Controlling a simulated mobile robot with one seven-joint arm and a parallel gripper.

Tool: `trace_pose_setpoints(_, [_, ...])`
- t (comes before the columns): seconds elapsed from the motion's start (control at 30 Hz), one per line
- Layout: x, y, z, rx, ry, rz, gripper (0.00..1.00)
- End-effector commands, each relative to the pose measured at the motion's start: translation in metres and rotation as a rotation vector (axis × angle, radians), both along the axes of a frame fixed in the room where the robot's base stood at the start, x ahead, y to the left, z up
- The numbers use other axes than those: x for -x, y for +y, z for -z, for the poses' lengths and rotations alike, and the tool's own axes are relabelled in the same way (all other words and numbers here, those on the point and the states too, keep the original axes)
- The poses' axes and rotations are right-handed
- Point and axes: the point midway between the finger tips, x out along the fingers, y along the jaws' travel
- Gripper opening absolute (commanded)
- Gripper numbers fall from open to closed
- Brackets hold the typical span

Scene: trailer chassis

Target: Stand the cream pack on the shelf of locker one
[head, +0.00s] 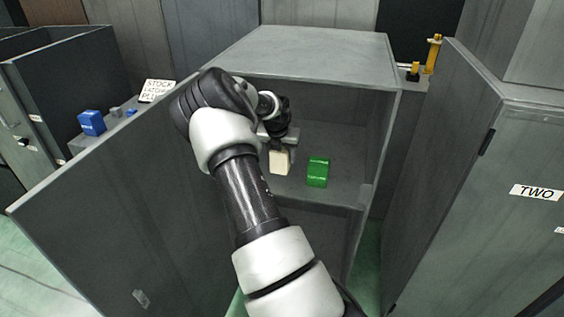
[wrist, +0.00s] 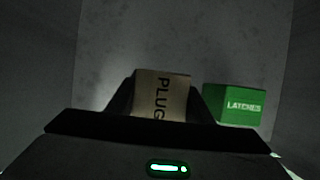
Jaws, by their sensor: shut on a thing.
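The cream pack (head: 279,162) is upright inside the open grey locker, at the level of its shelf (head: 340,190). In the wrist view the cream pack (wrist: 163,92) shows dark letters reading "PLUG", partly cut off by my gripper. My gripper (head: 278,145) is shut on the pack from above, one finger on each side in the wrist view (wrist: 162,98). I cannot tell whether the pack's base touches the shelf. No number shows on this locker.
A green pack (head: 317,173) marked "LATCHES" stands on the shelf just right of the cream pack. Open doors flank the locker, the left one (head: 120,200) near my arm. A blue pack (head: 91,122) sits on a ledge at left. A neighbouring door (head: 535,191) reads "TWO".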

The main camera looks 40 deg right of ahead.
Motion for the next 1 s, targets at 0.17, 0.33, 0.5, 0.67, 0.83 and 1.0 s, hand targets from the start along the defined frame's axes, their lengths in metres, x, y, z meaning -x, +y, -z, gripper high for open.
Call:
trace_pose_setpoints(0.17, [0.0, -0.001, 0.02, 0.0, -0.001, 0.002, 0.17])
trace_pose_setpoints(0.33, [0.0, 0.0, 0.019, 0.001, -0.002, 0.001, 0.17])
trace_pose_setpoints(0.5, [0.0, 0.0, 0.024, 0.001, -0.001, 0.001, 0.17])
trace_pose_setpoints(0.67, [0.0, 0.0, 0.029, 0.0, 0.0, 0.001, 0.17])
trace_pose_setpoints(0.83, [0.0, 0.0, 0.032, 0.0, 0.0, 0.001, 0.17])
trace_pose_setpoints(1.0, [0.001, 0.0, 0.032, -0.001, 0.0, 0.001, 0.66])
